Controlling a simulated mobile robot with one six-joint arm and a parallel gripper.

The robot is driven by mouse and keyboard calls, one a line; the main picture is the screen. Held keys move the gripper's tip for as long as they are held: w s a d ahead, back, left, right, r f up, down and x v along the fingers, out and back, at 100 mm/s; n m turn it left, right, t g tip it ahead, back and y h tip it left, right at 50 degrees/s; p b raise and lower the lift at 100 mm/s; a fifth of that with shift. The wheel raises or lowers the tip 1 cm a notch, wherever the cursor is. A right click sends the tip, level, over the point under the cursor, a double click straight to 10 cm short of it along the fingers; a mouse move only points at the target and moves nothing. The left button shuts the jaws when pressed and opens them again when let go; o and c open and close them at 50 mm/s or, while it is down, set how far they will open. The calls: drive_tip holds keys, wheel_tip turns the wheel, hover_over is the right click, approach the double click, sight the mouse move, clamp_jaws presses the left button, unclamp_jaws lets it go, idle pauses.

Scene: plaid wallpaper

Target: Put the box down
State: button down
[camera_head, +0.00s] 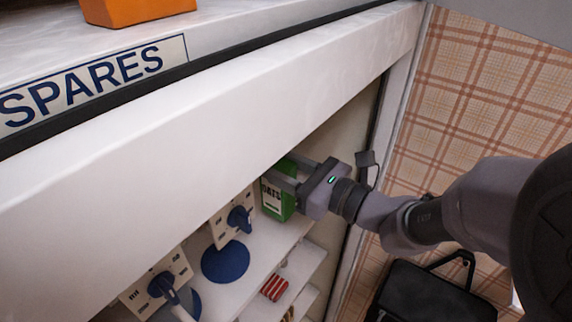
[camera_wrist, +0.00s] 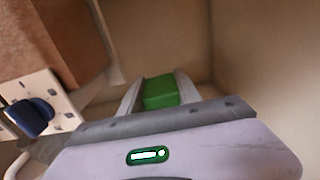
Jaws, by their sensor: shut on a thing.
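The box is green with a pale label reading "OATS" (camera_head: 272,198). It shows at the right end of a white shelf, under the cabinet's top, in the head view. My gripper (camera_head: 292,180) reaches in from the right and is shut on the box, one finger on each side. In the wrist view the green box (camera_wrist: 161,92) sits between the two grey fingers of my gripper (camera_wrist: 160,90). The underside of the box is hidden, so I cannot tell whether it touches the shelf.
Left of the box are white panels with blue knobs (camera_head: 239,218) and a blue round disc (camera_head: 225,262). A red striped item (camera_head: 274,288) lies on a lower shelf. The cabinet's "SPARES" ledge (camera_head: 220,95) overhangs. A black bag (camera_head: 430,292) stands at the lower right.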

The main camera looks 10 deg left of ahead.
wheel_tip(320, 180, down, 4)
drive_tip(key=shift+r+b, duration=0.1)
drive_tip(key=shift+b, duration=1.05)
drive_tip(key=shift+d+r, duration=0.1)
drive_tip(key=shift+r, duration=0.15)
drive_tip(key=c, duration=1.3)
unclamp_jaws()
drive_tip(key=shift+f, duration=0.25)
drive_tip(key=o, duration=0.5)
drive_tip(key=shift+c, duration=0.2)
drive_tip(key=shift+r, duration=0.15)
